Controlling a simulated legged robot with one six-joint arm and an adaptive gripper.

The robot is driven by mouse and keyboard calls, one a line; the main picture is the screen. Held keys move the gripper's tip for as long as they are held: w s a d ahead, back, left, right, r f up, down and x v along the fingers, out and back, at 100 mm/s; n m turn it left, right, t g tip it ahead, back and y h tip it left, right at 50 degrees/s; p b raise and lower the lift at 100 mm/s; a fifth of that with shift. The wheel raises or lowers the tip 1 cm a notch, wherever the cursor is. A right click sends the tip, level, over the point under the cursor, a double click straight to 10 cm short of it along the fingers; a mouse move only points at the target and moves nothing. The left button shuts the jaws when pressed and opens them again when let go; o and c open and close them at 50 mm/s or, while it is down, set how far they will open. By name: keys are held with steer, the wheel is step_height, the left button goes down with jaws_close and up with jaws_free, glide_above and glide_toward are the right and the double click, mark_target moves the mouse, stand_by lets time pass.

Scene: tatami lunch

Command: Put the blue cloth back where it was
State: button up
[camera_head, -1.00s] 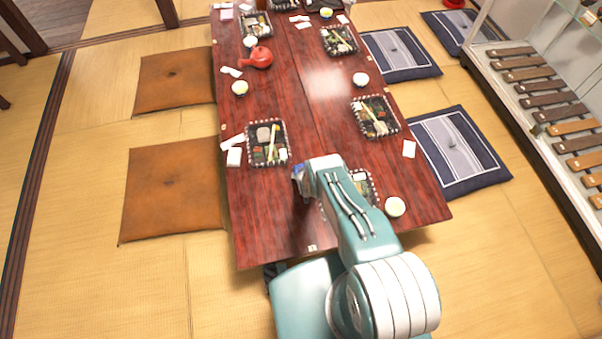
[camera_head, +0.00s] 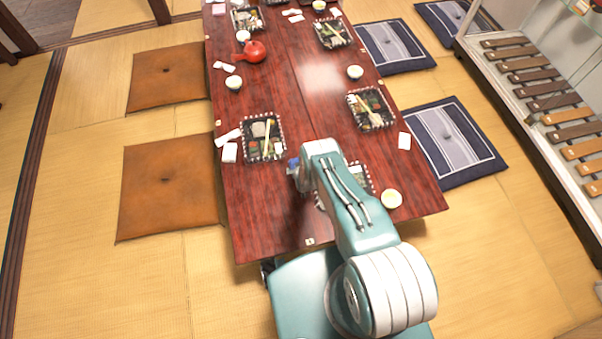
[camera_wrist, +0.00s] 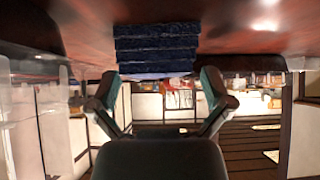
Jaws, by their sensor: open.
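The blue cloth (camera_wrist: 157,48) shows in the wrist view as a dark blue folded stack against the red-brown table surface (camera_wrist: 240,25). My gripper (camera_wrist: 158,78) is open, with its two fingers spread apart just below the cloth in the picture and nothing gripped between them. I cannot tell whether a fingertip touches the cloth. In the head view a small blue patch (camera_head: 293,163) shows at the end of my arm, above the near part of the red table (camera_head: 262,215); my fingers are hidden there.
A tray (camera_head: 265,158) of food lies left of my arm, another (camera_head: 370,108) beyond it, and one is partly hidden behind my arm. A white cup (camera_head: 391,198) stands to the right. A red teapot (camera_head: 254,52) is farther back. The table's near left area is clear.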

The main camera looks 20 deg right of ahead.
steer(key=v, duration=1)
steer(key=w+r, duration=0.5)
steer(key=r, duration=0.6)
steer(key=w+r, duration=0.5)
steer(key=r, duration=0.7)
steer(key=s+r+g, duration=0.1)
steer(key=s+r, duration=0.1)
steer(key=r, duration=0.9)
steer(key=s+r+g, duration=0.1)
steer(key=s+r, duration=0.1)
steer(key=r, duration=1)
steer(key=s+f+v, duration=0.2)
steer(key=v, duration=2)
steer(key=s+r, duration=0.2)
steer(key=s, duration=0.7)
steer(key=s+r+g, duration=0.1)
steer(key=s+r, duration=0.1)
steer(key=s, duration=0.8)
steer(key=shift+r, duration=0.35)
